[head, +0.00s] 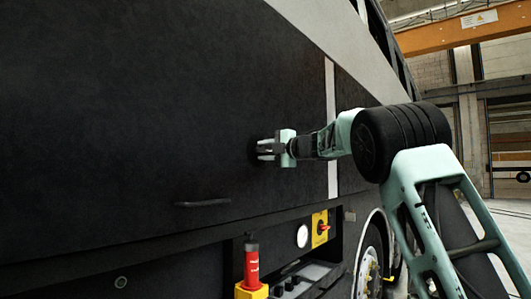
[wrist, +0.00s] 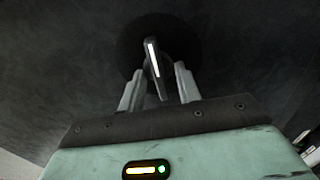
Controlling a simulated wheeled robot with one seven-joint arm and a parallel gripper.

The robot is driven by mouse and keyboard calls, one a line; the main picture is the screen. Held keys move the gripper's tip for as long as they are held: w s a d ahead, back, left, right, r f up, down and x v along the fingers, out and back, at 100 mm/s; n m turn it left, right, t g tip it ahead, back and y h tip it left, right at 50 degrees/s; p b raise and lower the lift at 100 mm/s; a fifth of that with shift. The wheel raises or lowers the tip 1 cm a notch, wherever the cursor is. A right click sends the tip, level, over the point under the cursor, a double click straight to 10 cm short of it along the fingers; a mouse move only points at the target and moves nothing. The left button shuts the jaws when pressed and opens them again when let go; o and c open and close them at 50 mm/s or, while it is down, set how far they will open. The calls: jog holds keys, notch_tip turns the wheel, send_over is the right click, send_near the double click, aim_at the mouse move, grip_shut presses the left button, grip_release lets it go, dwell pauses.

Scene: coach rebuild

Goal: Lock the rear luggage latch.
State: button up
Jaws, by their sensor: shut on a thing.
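The luggage latch (wrist: 152,55) is a narrow dark handle with a white strip on a round black base. In the wrist view it stands nearly upright, its top leaning slightly left. My gripper (wrist: 159,72) has one finger on each side of the handle and is shut on it. In the head view my gripper (head: 265,150) reaches left to the dark side panel of the coach (head: 140,110). There the round base (head: 252,150) shows only as a dark patch, and the fingers largely hide the handle. I cannot tell whether the latch is locked.
A dark grab handle (head: 203,203) sits lower left on the panel. Below are a red and yellow device (head: 252,268), a gauge (head: 302,236), a yellow switch box (head: 320,229) and a wheel (head: 370,265). An orange beam (head: 450,32) crosses overhead. Open floor lies at right.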

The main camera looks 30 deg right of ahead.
jog(key=shift+f, duration=0.1)
jog(key=o, duration=1)
jog(key=shift+c, duration=0.2)
jog(key=shift+s, duration=0.15)
jog(key=b+v, duration=0.5)
jog(key=v, duration=1.2)
jog(key=shift+d, duration=0.1)
